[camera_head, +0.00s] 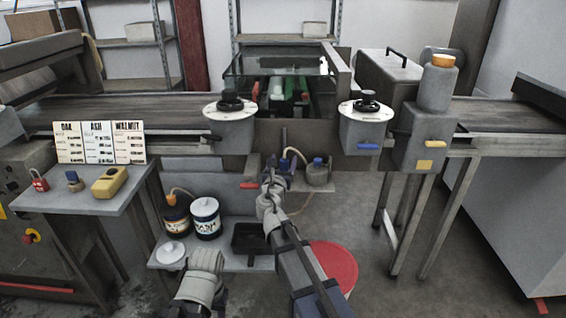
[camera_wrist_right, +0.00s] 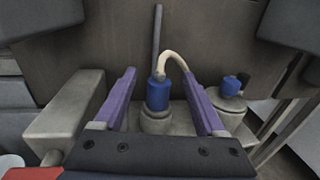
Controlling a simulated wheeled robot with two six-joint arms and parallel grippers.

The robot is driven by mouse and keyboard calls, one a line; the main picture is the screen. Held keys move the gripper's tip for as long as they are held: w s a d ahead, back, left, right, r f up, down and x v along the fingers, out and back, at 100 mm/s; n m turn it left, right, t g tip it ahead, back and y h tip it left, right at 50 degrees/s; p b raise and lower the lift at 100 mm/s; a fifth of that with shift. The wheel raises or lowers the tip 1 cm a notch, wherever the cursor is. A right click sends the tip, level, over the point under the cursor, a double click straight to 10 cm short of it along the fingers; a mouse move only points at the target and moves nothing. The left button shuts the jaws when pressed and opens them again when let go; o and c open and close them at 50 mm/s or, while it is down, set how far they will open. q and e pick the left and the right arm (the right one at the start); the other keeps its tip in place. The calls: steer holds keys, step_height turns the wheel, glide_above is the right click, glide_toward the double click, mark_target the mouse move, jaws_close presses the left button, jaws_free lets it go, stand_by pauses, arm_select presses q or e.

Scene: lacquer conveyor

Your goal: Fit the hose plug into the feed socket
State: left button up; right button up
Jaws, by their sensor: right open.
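The hose plug (camera_wrist_right: 158,94) is a blue cylinder standing upright on a grey round collar (camera_wrist_right: 155,123) in the right wrist view. A cream hose (camera_wrist_right: 176,58) arches from its top to the right and passes behind a finger. My right gripper (camera_wrist_right: 161,92) is open, with its purple fingers on either side of the plug and a gap at each side. In the head view my right gripper (camera_head: 270,178) hides the plug, and the hose (camera_head: 295,152) shows just beyond it. I cannot tell which part is the feed socket. My left arm shows at the bottom, its gripper out of sight.
A grey pot (camera_head: 318,175) with a blue cap stands right of the plug. A red lever (camera_head: 249,185) is close left of my gripper. Below are a low shelf with cans (camera_head: 206,222), a black tray (camera_head: 248,240) and a red round lid (camera_head: 335,265). The conveyor (camera_head: 120,112) runs above.

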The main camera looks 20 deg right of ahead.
steer(key=v, duration=0.7)
steer(key=shift+s+a, duration=0.2)
steer(key=shift+s, duration=0.15)
stand_by(0.4)
steer(key=s+a+m+g+y+p, duration=0.2)
steer(key=s+a+m+g+p, duration=0.2)
steer(key=s+m+p, duration=0.3)
steer(key=s+a+m+g+y+p, duration=0.2)
steer(key=s+a+m+g+p, duration=0.2)
steer(key=s+m+g+p, duration=0.3)
steer(key=s+a+r+m+g+y+p, duration=0.1)
steer(key=s+a+m+g+p, duration=0.3)
steer(key=s+m+p, duration=0.5)
steer(key=s+m+g+y, duration=0.1)
steer(key=s+m, duration=0.3)
steer(key=shift+a+g, duration=0.25)
steer(key=shift+g, duration=0.05)
